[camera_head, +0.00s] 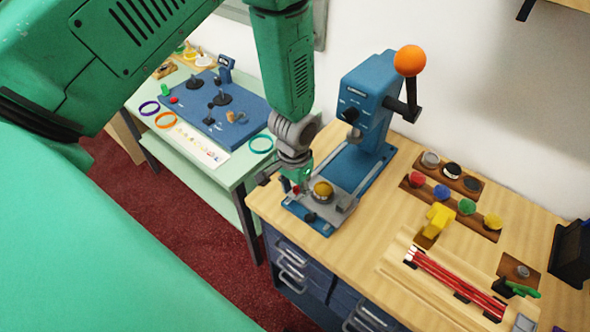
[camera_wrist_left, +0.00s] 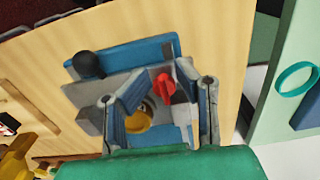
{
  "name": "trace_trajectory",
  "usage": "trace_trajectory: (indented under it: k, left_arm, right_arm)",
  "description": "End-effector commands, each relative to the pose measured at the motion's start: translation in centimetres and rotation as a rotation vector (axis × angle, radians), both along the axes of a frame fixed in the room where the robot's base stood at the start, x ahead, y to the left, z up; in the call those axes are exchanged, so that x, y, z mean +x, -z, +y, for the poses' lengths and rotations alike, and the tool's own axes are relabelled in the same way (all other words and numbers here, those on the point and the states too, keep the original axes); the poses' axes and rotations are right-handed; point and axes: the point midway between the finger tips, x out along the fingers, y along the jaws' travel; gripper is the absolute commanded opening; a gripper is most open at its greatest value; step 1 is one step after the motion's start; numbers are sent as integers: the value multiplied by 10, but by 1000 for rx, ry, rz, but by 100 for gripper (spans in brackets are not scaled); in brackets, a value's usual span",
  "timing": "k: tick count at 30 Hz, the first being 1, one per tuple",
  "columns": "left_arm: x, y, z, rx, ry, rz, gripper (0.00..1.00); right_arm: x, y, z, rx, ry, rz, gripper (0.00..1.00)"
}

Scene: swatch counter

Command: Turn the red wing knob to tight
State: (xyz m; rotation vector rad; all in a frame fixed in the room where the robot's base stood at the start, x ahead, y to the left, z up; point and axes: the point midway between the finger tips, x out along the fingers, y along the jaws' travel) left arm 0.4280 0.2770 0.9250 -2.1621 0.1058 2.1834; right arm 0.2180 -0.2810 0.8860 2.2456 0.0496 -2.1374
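The red wing knob (camera_head: 296,189) sits at the left end of the fixture at the foot of the blue press (camera_head: 365,110), partly hidden by my left gripper in the head view. In the left wrist view the red knob (camera_wrist_left: 164,86) shows between the two fingertips, with small gaps seeming to remain at its sides. My left gripper (camera_wrist_left: 163,78) is open and points down at the fixture. It also shows in the head view (camera_head: 292,178), close over the knob. A yellow round piece (camera_head: 323,190) lies beside the knob. My right gripper is in neither view.
The press has an orange-balled lever (camera_head: 409,60) at its upper right. A black ball knob (camera_wrist_left: 89,65) stands on the fixture. Racks of coloured pieces (camera_head: 466,206), a yellow object (camera_head: 436,222) and red rods (camera_head: 455,282) lie to the right. A green side table (camera_head: 230,168) stands left.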

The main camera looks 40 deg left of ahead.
Motion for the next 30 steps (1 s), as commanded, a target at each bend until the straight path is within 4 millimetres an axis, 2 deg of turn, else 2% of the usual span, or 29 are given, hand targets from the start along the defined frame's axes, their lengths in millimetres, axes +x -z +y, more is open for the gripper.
trace_trajectory:
  k: [5, 15, 21, 30]
  left_arm:
    - [3, -11, 1, 0, -2, -6, 27]
    - [3, -79, 0, -1, -2, -6, 27]
    - [3, -109, 0, -1, -1, -1, 27]
    - [2, -118, 0, -1, 0, 3, 27]
  right_arm:
    - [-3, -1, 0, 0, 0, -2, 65]
    - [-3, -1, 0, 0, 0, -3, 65]
    - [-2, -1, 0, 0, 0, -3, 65]
    - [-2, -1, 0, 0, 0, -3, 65]
